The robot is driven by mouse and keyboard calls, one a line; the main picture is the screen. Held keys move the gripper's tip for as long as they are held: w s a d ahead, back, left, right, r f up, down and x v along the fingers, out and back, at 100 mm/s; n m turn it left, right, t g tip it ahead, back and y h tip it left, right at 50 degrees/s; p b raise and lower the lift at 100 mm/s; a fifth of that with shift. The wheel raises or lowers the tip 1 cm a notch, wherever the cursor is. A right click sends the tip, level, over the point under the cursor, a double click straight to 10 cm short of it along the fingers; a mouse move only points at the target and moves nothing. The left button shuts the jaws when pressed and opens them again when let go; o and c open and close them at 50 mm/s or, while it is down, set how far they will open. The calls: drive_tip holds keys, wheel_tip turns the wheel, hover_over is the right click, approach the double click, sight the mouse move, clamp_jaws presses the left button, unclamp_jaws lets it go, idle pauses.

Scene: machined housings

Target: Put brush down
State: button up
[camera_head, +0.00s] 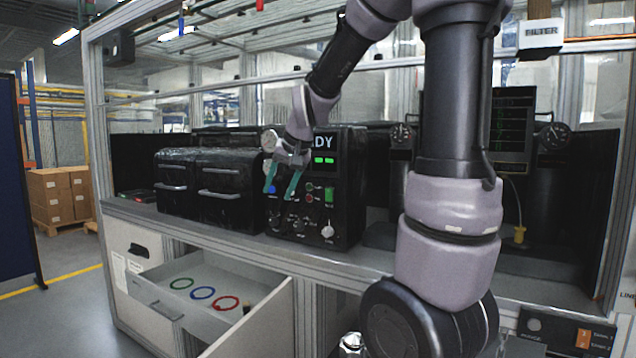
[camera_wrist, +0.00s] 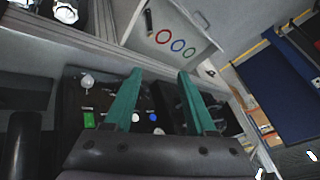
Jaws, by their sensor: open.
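My gripper (camera_head: 280,188) is open, with two teal fingers apart and nothing between them. It hangs in front of the black control panel (camera_head: 345,225), above the open drawer. The fingers also show in the wrist view (camera_wrist: 160,75). A small dark item with a light end, which may be the brush (camera_head: 247,309), is in the drawer (camera_head: 172,305) near its right wall. It also shows in the wrist view (camera_wrist: 148,22), apart from my fingers. It is too small to tell its exact shape.
A green ring (camera_head: 181,283), a blue ring (camera_head: 203,293) and a red ring (camera_head: 227,303) lie in a row in the drawer. Black cases with handles (camera_head: 230,190) stand on the bench left of the panel. Gauges (camera_head: 401,133) stand at the right.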

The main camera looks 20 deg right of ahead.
drive_tip(key=s+r, duration=0.2)
drive_tip(key=s, duration=0.8)
drive_tip(key=s+d+r, duration=0.1)
drive_tip(key=s+r, duration=0.1)
drive_tip(key=s, duration=0.9)
drive_tip(key=shift+d, duration=0.15)
drive_tip(key=shift+r+t, duration=0.1)
drive_tip(key=shift+t, duration=0.2)
